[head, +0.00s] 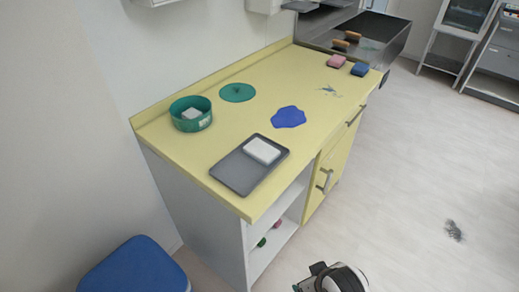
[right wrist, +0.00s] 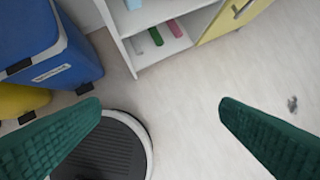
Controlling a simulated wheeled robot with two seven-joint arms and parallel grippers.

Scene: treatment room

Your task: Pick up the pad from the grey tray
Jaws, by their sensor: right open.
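A white pad (head: 262,150) lies on the right part of the grey tray (head: 236,174). The tray sits near the front corner of the yellow counter. My right gripper (right wrist: 160,110) shows in the right wrist view with its two green fingers wide apart and nothing between them. It points down at the floor, away from the tray and pad. The pad and tray are not in the right wrist view. My left gripper is in neither view.
A green round container (head: 190,114) holding a white item stands at the counter's left. A green lid (head: 237,92), blue cloth (head: 288,117), pink block (head: 336,61) and blue block (head: 359,69) lie farther back. A blue bin (right wrist: 65,50) stands beside the open shelves (right wrist: 160,40).

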